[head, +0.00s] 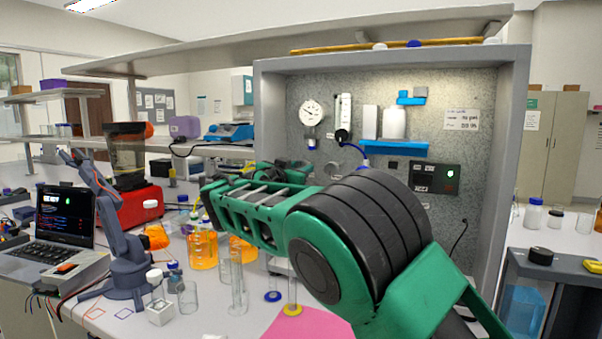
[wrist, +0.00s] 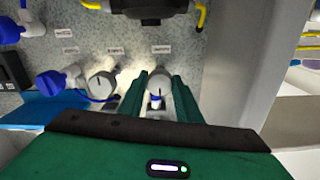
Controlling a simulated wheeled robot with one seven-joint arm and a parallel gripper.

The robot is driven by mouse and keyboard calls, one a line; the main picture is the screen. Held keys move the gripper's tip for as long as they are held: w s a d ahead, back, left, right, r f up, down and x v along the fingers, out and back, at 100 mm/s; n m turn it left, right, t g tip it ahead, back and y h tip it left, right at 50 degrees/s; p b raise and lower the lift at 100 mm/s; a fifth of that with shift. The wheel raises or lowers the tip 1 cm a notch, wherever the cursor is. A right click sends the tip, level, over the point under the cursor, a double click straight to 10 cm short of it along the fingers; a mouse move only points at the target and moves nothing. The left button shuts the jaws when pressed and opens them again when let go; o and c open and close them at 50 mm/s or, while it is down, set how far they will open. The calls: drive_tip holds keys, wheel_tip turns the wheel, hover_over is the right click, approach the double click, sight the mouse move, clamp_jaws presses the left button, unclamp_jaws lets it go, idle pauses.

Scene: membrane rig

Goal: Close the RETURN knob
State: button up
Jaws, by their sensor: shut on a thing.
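In the wrist view, a pale grey knob (wrist: 157,84) sits between the two green fingers of my gripper (wrist: 159,90), below the rightmost of several small labels (wrist: 161,49). The fingers are shut on its sides. The label writing is too blurred to read, so I cannot tell by name whether this is the RETURN knob. A second grey knob (wrist: 100,84) is to its left, under the middle label (wrist: 115,50).
A grey side wall (wrist: 240,60) of the rig stands close on the right. Yellow tubing (wrist: 201,15) and a dark fitting (wrist: 150,10) are above the knob. A blue ledge (wrist: 30,108) is at the left. In the head view, orange-filled beakers (head: 202,250) stand on the bench.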

drive_tip(key=o, duration=1)
drive_tip(key=shift+f, duration=0.2)
drive_tip(key=shift+o, duration=0.4)
drive_tip(key=shift+r, duration=0.1)
drive_tip(key=v, duration=1)
drive_tip(key=shift+s, duration=0.25)
drive_tip(key=shift+a, duration=0.15)
